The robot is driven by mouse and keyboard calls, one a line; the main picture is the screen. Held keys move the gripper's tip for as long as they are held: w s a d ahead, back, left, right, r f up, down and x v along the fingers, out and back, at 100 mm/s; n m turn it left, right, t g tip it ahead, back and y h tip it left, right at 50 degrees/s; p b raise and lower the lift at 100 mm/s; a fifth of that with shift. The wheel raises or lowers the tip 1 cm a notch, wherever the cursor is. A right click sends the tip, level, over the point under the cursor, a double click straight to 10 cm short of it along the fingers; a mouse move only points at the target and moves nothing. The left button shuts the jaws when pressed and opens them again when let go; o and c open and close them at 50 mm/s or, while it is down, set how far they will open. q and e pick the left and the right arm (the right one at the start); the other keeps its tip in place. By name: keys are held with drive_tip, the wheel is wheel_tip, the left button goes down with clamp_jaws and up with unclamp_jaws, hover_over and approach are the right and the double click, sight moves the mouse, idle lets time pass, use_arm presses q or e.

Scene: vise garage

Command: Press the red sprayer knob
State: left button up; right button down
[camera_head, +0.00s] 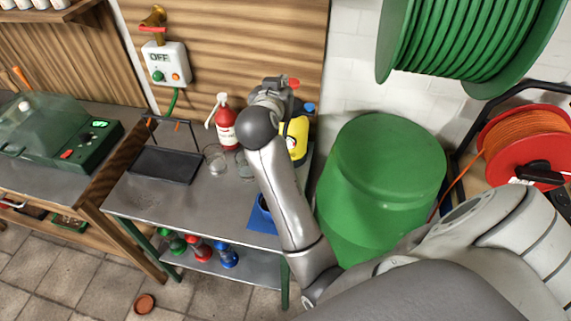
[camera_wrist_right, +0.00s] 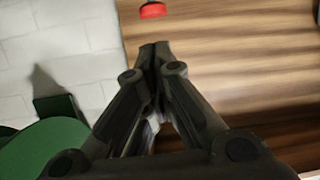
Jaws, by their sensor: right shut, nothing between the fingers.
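A red knob (camera_wrist_right: 153,9) shows at the top edge of the right wrist view, in front of the wooden wall panel. A small red piece, likely the same knob, shows in the head view (camera_head: 292,83) right by my right gripper (camera_head: 284,90). In the wrist view my right gripper (camera_wrist_right: 154,48) is shut and empty, its tips just below the knob with a small gap in the picture. I cannot tell the depth between them. A yellow container (camera_head: 298,137) with a blue cap stands partly hidden behind my right arm. My left gripper is out of view.
A red spray bottle (camera_head: 223,125), clear glasses (camera_head: 215,160) and a dark tray (camera_head: 164,166) are on the metal bench (camera_head: 150,203). A switch box (camera_head: 165,62) reading OFF hangs on the wall. A green barrel (camera_head: 385,180) stands right of the bench.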

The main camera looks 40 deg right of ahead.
drive_tip(key=s+a+f+n+g+y, duration=0.1)
drive_tip(key=s+a+f+n+y, duration=0.1)
drive_tip(key=s+f, duration=0.3)
drive_tip(key=s+a+f+n+g+y, duration=0.1)
drive_tip(key=s+a+f+n+y, duration=0.2)
drive_tip(key=f, duration=0.9)
drive_tip(key=s+a+f+n+g+y, duration=0.2)
drive_tip(key=s+a+f, duration=0.2)
drive_tip(key=s+f, duration=0.4)
drive_tip(key=shift+a+f+n+y, duration=0.3)
drive_tip(key=shift+f+n+y, duration=0.1)
drive_tip(key=shift+f, duration=0.35)
drive_tip(key=shift+s, duration=0.1)
